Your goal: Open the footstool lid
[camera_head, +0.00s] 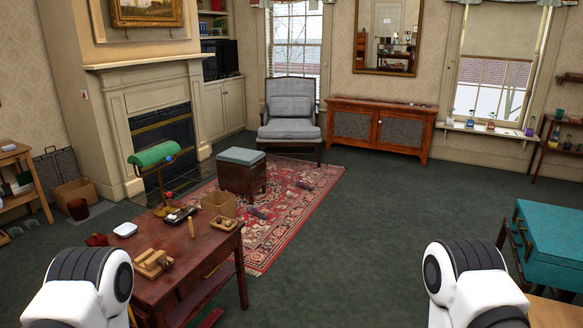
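The footstool (239,181) stands on the red patterned rug near the middle of the camera_head view, in front of the fireplace. It has a dark brown box body. Its lid (242,156) is a grey-teal padded top that lies flat on the body and looks closed. The inside of the footstool is hidden. Only white and black upper parts of my two arms show, at the bottom left and bottom right, well apart from the footstool. Neither gripper is in view.
A wooden desk (207,246) with a green lamp (154,154) and small items stands between me and the footstool. A grey armchair (289,116) is behind it. A teal chest (552,236) stands at right. Green carpet (370,215) is clear right of the rug (297,194).

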